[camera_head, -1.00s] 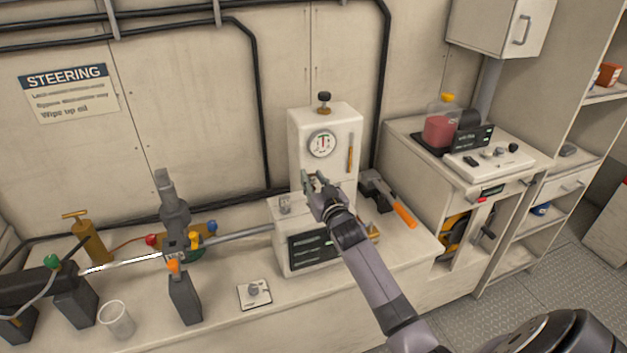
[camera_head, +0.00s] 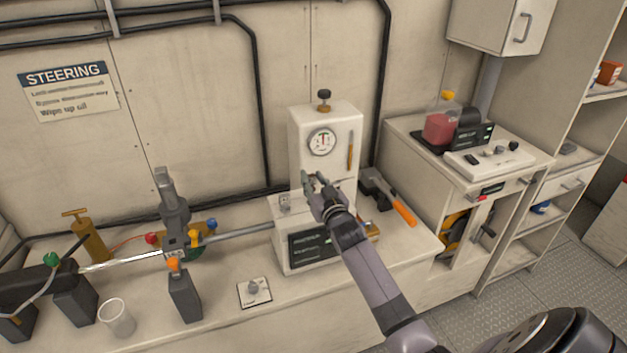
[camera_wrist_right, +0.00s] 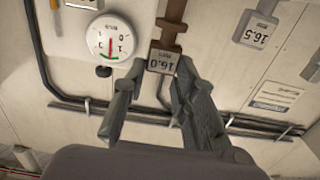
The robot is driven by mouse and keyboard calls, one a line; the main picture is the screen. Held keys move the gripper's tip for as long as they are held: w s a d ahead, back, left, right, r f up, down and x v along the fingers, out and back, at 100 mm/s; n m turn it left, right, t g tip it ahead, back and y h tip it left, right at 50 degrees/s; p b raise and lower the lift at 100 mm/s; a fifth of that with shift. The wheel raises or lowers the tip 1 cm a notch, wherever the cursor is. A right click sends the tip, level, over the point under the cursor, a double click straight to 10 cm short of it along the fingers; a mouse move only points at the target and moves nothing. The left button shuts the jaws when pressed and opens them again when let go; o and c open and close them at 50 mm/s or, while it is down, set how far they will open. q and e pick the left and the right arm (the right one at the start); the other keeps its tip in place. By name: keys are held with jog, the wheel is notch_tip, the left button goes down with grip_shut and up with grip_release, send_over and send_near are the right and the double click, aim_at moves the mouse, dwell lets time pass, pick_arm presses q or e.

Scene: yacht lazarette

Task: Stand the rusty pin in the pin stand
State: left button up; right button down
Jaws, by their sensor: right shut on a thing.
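My right gripper (camera_head: 312,181) is just in front of the white gauge housing, above the lower white box. In the right wrist view its fingers (camera_wrist_right: 150,82) are shut on the tagged end of the rusty brown pin (camera_wrist_right: 170,30), whose tag reads 16.0. The pin runs out of that view at the top; in the head view the gripper hides it. A grey piece tagged 16.5 (camera_wrist_right: 254,27) is beside it, apart from the fingers.
The gauge housing (camera_head: 330,125) stands behind the gripper. An orange-handled tool (camera_head: 402,213) lies to its right. A metal rod, a grey upright fitting (camera_head: 172,200), a brass pump (camera_head: 88,238) and a clear cup (camera_head: 116,318) are on the left. The bench front has free room.

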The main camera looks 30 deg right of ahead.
jog(key=shift+f+b, duration=1.55)
jog(key=shift+f, duration=0.6)
dwell(1.1)
jog(key=c, duration=1.2)
grip_release()
jog(key=v, duration=1.2)
jog(key=shift+f, duration=0.15)
